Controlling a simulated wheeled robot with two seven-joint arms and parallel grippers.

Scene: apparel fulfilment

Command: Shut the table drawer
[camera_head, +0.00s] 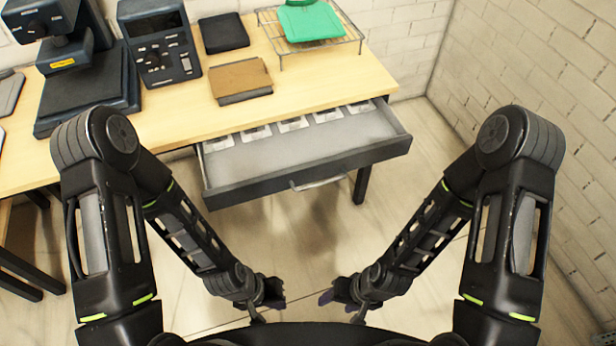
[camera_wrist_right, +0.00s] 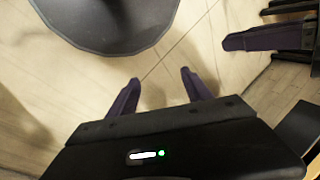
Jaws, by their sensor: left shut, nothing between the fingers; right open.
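The table drawer (camera_head: 300,158) is pulled well out from under the light wood table (camera_head: 350,82) in the head view. It has a dark front with a pale bar handle (camera_head: 320,183), and several small whitish items lie along its back. My left gripper (camera_head: 276,294) is low in front of the drawer, apart from it, shut and empty. My right gripper (camera_head: 328,296) is beside it, also apart from the drawer. In the right wrist view the right gripper (camera_wrist_right: 160,90) is open, with nothing between its fingers. Part of my left gripper (camera_wrist_right: 258,40) shows there at the upper right.
On the table are a dark press-like machine (camera_head: 95,85), a control box (camera_head: 163,50), a black folded item (camera_head: 223,33), a brown folded item (camera_head: 241,79) and a wire rack (camera_head: 345,38) with a green garment (camera_head: 309,20). A brick wall (camera_head: 560,110) stands right. Floor before the drawer is clear.

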